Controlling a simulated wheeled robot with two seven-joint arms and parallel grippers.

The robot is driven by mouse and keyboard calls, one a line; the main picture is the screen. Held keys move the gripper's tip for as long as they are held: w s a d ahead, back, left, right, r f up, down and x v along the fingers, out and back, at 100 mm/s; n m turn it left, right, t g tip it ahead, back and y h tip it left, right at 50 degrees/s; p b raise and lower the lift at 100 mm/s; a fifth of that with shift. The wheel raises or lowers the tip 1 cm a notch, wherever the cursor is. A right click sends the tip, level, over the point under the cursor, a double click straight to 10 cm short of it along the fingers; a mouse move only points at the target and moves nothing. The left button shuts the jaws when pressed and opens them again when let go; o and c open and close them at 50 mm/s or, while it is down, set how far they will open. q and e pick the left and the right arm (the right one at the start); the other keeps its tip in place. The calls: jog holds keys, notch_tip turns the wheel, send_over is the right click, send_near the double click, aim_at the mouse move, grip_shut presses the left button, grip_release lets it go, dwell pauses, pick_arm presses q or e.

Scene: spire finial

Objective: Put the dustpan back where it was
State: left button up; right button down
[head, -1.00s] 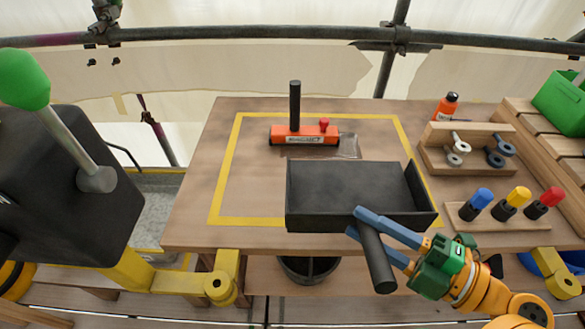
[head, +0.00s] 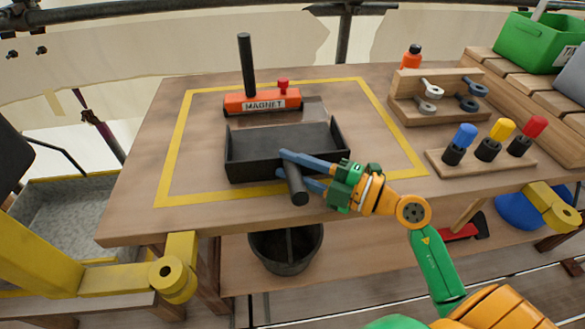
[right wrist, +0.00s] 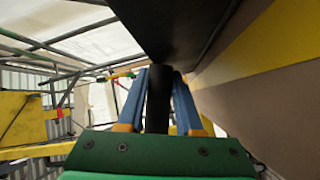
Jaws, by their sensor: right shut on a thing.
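The dustpan (head: 265,170) is a black open tray with a short black handle (head: 297,185). It is over the front part of the yellow-taped rectangle (head: 190,198) on the wooden bench, in front of the orange magnet bar (head: 262,103). My right gripper (head: 288,163) is shut on the handle at the pan's front right. The right wrist view shows the handle (right wrist: 158,98) between the two blue fingers, with the dark pan (right wrist: 165,25) beyond. I cannot tell whether the pan touches the bench. My left gripper is not in view.
Behind the pan lies a clear flat piece (head: 312,108) by the magnet. To the right are a wooden rack with metal eye pieces (head: 437,100), a block with coloured-handled tools (head: 490,150) and an orange bottle (head: 411,58). A dark bucket (head: 286,250) is below the bench.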

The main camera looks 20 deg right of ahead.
jog(key=c, duration=0.6)
grip_release()
jog(key=b+v, duration=0.1)
jog(key=v, duration=1)
jog(key=shift+s+d+b, duration=0.1)
jog(key=shift+b, duration=0.3)
jog(key=shift+s+d+r, duration=0.1)
jog(key=shift+s+d, duration=0.15)
jog(key=shift+s, duration=0.05)
